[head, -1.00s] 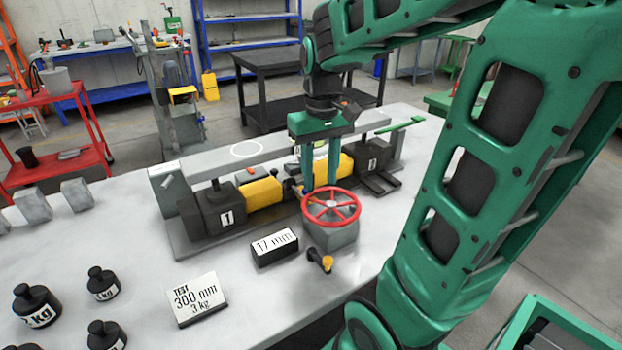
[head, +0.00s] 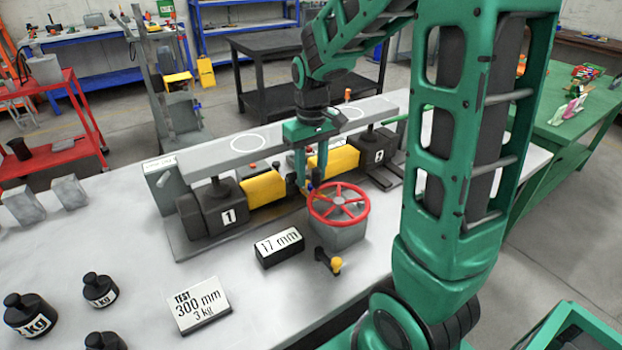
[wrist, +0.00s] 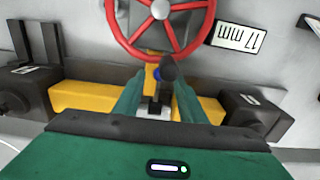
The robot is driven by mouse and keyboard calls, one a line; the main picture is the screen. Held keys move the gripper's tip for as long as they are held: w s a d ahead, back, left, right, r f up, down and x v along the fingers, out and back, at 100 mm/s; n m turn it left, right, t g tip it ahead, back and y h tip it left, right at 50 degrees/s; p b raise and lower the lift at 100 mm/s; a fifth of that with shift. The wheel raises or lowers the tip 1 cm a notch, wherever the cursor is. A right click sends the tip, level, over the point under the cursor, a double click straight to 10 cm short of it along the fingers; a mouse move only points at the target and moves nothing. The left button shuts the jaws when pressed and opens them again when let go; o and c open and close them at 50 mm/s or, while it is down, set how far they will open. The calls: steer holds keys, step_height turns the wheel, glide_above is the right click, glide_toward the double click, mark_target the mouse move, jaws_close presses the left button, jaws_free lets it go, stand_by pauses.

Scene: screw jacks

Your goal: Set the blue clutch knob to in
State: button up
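The blue knob (wrist: 158,73) shows as a small patch in the wrist view, partly hidden by a dark rounded lever end (wrist: 169,68) beside it. My gripper (wrist: 157,98) is open, with one green finger on each side of the knob and lever area. I cannot tell whether a finger touches either. In the head view my gripper (head: 311,184) points down just left of the red handwheel (head: 339,206), in front of the yellow blocks. The blue knob is not clear there.
The jack rig has a long grey beam (head: 262,142) behind my gripper and dark jacks marked 1 (head: 222,212) and 2. Black weights are at front left.

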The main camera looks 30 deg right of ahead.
steer(key=shift+f, duration=1.15)
jaws_close()
